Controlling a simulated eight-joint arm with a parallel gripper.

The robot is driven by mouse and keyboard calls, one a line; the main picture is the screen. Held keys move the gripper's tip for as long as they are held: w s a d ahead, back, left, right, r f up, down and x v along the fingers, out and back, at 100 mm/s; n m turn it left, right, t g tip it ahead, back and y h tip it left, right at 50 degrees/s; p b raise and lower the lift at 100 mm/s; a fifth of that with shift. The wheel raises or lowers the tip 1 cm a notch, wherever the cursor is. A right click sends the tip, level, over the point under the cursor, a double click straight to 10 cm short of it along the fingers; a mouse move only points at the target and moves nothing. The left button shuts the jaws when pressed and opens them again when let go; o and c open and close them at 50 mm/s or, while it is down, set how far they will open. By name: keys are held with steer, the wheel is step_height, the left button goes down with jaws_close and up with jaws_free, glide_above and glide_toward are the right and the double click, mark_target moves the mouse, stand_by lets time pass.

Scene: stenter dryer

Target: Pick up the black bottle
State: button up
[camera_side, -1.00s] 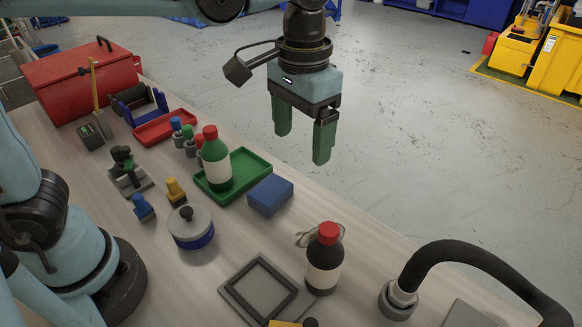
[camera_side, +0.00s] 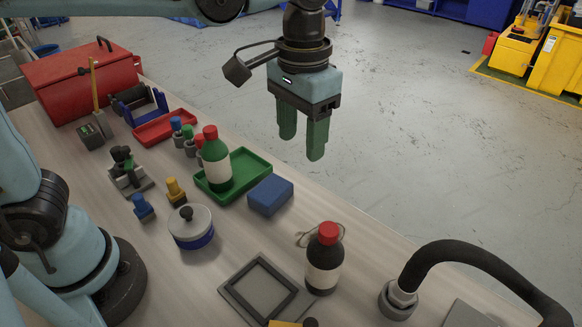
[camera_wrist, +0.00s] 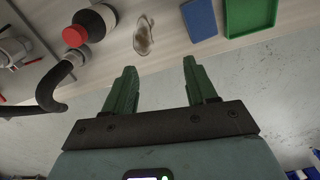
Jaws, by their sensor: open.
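The black bottle (camera_side: 324,259) has a red cap and a pale label and stands upright near the front right of the table. In the wrist view the black bottle (camera_wrist: 92,24) is at the upper left, seen from above with its red cap nearest. My gripper (camera_side: 302,150) has green fingers, is open and empty, and hangs well above and behind the bottle in the side view. In the wrist view my gripper (camera_wrist: 160,75) points toward the table edge, with the bottle left of its fingers.
A green bottle (camera_side: 216,160) with a red cap stands in a green tray (camera_side: 250,163). A blue block (camera_side: 270,195), a round lidded pot (camera_side: 190,226) and a square frame (camera_side: 258,289) are nearby. A black hose (camera_side: 470,250) arches right of the black bottle.

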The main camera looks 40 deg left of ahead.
mark_target(322, 224)
steer(key=s+d+f+m+h, duration=0.1)
steer(key=s+d+m+h, duration=0.1)
steer(key=m+h, duration=0.2)
steer(key=s+d+f+m+h, duration=0.2)
steer(key=m+h, duration=0.3)
steer(key=m, duration=0.2)
steer(key=s+d+f+m+h, duration=0.2)
steer(key=m+h, duration=0.2)
steer(key=m, duration=0.1)
steer(key=shift+m+g+h, duration=0.3)
steer(key=shift+m+g, duration=0.1)
steer(key=shift+f+x, duration=0.15)
steer(key=shift+x, duration=1.15)
steer(key=shift+f+x, duration=0.15)
steer(key=shift+x, duration=1.15)
steer(key=shift+a, duration=0.1)
jaws_close()
